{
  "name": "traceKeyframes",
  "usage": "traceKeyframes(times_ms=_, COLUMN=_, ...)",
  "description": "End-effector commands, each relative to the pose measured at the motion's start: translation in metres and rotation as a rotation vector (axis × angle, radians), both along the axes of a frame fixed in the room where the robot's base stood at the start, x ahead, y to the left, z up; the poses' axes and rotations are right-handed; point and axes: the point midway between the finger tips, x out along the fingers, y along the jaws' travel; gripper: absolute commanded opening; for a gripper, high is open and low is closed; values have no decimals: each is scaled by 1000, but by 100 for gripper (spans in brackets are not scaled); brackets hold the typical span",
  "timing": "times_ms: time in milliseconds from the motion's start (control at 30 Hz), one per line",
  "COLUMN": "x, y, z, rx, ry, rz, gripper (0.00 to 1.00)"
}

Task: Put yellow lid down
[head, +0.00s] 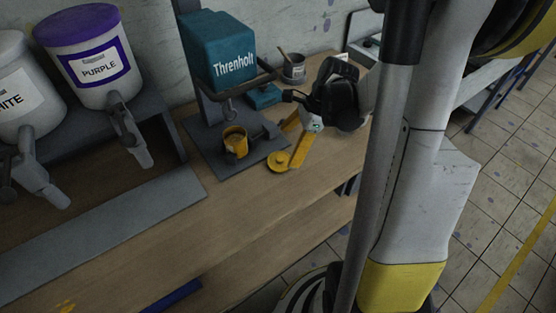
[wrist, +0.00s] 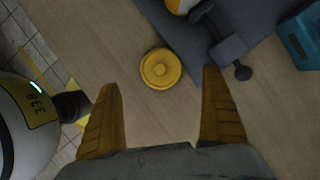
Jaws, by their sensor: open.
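In the wrist view the lid (wrist: 161,69) lies ahead of my gripper (wrist: 164,80), roughly centred between the fingers. My gripper's yellow fingers (head: 293,140) are spread wide with nothing between them. In the head view one finger reaches down close to the lid; the exact gap is hard to tell.
A yellow container (head: 235,141) stands on the Threnholt machine's (head: 222,50) dark base plate (head: 211,165). A teal object (head: 264,96) and a cup (head: 293,68) stand behind. White (head: 20,90) and purple-lidded (head: 92,65) dispensers stand left. The table front is mostly clear.

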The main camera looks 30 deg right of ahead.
Motion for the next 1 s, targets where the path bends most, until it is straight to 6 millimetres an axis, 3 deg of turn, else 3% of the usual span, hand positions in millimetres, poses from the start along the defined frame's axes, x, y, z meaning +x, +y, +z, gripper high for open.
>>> traceKeyframes(times_ms=33, x=2, y=3, z=-11, rx=0, ry=0, rz=1, gripper=95)
traceKeyframes(times_ms=267, x=7, y=10, z=-29, rx=-1, ry=-1, rz=3, gripper=95)
traceKeyframes(times_ms=500, x=16, y=22, z=-62, rx=-2, ry=-1, rz=2, gripper=95)
traceKeyframes(times_ms=733, x=17, y=23, z=-62, rx=-2, ry=-2, rz=1, gripper=95)
traceKeyframes(times_ms=767, x=17, y=23, z=-62, rx=-2, ry=-2, rz=1, gripper=89)
traceKeyframes(times_ms=867, x=17, y=23, z=-62, rx=-2, ry=-2, rz=1, gripper=59)
traceKeyframes(times_ms=1000, x=17, y=23, z=-62, rx=-3, ry=-1, rz=1, gripper=54)
